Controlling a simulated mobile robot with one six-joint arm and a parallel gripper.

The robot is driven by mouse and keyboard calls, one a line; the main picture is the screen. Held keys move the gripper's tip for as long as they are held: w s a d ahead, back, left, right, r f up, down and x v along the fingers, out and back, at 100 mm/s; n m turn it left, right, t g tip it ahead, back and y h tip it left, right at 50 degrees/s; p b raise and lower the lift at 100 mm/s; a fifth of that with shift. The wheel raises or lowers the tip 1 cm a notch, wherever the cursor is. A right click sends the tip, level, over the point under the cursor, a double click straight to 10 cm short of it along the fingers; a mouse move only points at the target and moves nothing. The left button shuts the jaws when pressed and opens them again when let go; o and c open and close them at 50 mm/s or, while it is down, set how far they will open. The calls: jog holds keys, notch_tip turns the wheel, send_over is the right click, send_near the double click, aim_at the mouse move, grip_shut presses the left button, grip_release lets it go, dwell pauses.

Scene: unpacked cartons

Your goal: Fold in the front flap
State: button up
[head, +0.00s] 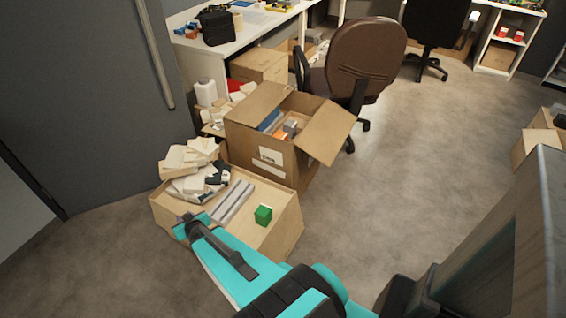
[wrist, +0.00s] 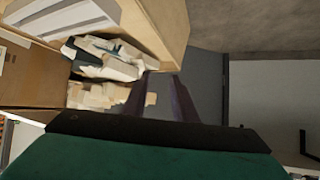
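An open brown carton (head: 262,160) with a white label on its front stands in the middle of the head view. One flap (head: 262,102) rises at its left and back, and another flap (head: 327,131) sticks out to the right. I cannot tell which flap is meant as the front one. My gripper (head: 192,218) is over the left front corner of a lower cardboard box, apart from the open carton. In the wrist view my gripper's dark fingers (wrist: 160,95) stand apart with a narrow gap and nothing visible between them.
The lower box (head: 281,226) carries crumpled paper (head: 190,165), grey bars (head: 233,202) and a green block (head: 263,215). An office chair (head: 366,62) stands behind the open carton, with a white desk (head: 262,25) at the back.

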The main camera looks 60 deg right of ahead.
jog(key=s+d+r+m+h+b, duration=0.1)
jog(key=d+m+h+b, duration=0.1)
jog(key=d, duration=0.5)
jog(key=s+d+m+h+b, duration=0.1)
jog(key=d+h+b, duration=0.2)
jog(key=d, duration=0.4)
jog(key=m+g+h+b, duration=0.9)
jog(key=m+b, duration=0.3)
jog(key=b, duration=0.8)
send_near(329, 158)
jog(key=f, duration=0.2)
jog(key=w+a+f, duration=0.1)
jog(key=shift+f, duration=0.15)
jog(key=shift+d, duration=0.15)
jog(key=shift+w+d+b, duration=0.15)
jog(key=shift+d+b, duration=0.65)
jog(key=shift+d, duration=1.45)
jog(key=shift+w+d+b, duration=0.15)
jog(key=shift+d+b, duration=0.6)
jog(key=shift+d, duration=1.5)
jog(key=shift+w+d+b, duration=0.15)
jog(key=shift+d+b, duration=0.65)
jog(key=shift+d, duration=1.5)
jog(key=shift+c, duration=0.5)
